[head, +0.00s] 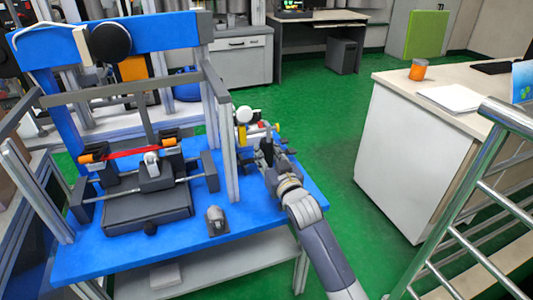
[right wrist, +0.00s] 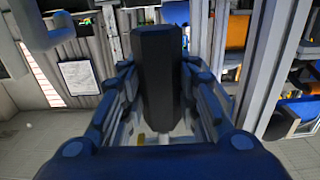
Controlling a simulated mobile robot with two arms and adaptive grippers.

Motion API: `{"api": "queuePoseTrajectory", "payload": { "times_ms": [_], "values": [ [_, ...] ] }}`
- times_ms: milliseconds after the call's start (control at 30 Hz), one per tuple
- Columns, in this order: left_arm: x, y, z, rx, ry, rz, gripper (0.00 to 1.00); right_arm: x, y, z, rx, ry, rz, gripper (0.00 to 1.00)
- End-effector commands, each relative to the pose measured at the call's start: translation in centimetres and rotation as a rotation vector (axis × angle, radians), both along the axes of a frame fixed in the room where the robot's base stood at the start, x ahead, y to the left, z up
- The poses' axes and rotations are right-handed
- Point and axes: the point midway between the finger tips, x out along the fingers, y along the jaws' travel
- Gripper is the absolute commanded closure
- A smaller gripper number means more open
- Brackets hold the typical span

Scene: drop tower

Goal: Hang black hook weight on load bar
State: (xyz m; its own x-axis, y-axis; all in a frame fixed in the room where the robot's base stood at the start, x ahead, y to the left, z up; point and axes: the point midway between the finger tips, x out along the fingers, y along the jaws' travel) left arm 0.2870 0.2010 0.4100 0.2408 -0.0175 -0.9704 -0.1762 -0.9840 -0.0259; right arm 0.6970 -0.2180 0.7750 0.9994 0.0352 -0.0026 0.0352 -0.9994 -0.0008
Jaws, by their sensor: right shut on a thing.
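My right gripper (head: 268,158) is above the right part of the blue table, just right of the tower frame. In the right wrist view its two fingers (right wrist: 163,118) are shut on a black hook weight (right wrist: 158,70), a dark faceted block standing upright between them. The hook on it cannot be made out. In the head view the weight is small and dark, hard to tell from the gripper. I cannot say for certain which bar is the load bar; a grey crossbar (head: 110,93) spans the tower frame. My left gripper is not in view.
The blue drop tower (head: 115,38) carries a black sled with a red band (head: 130,152) between orange ends. A rack with white and yellow knobs (head: 244,115) stands beside my right gripper. A small grey object (head: 216,220) sits at the table's front. Metal railing (head: 480,180) stands at right.

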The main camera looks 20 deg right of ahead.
Motion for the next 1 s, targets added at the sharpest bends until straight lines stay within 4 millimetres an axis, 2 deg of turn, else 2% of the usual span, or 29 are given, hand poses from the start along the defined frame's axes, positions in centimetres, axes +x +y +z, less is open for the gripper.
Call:
{"api": "queuePoseTrajectory", "payload": {
  "times_ms": [33,167,200,267,700,867,1000],
  "values": [
    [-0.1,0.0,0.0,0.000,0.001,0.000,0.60,0.0,0.0,0.6,0.000,-0.012,0.001,1.00],
    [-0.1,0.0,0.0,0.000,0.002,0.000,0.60,0.0,0.0,0.6,0.000,-0.012,0.001,1.00],
    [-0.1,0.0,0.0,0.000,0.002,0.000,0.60,0.0,0.0,0.6,0.000,-0.012,0.001,0.62],
    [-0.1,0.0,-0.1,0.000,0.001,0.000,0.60,0.0,0.0,0.5,-0.001,-0.011,0.001,0.48],
    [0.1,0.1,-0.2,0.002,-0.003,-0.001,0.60,-0.6,0.0,-0.3,0.000,0.005,0.000,0.47],
    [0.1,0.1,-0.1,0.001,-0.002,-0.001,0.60,-2.8,-0.1,-0.3,0.000,0.004,0.000,0.47],
    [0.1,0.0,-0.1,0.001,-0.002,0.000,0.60,-5.8,-0.2,-0.1,0.000,0.001,0.001,0.47]
  ]
}}
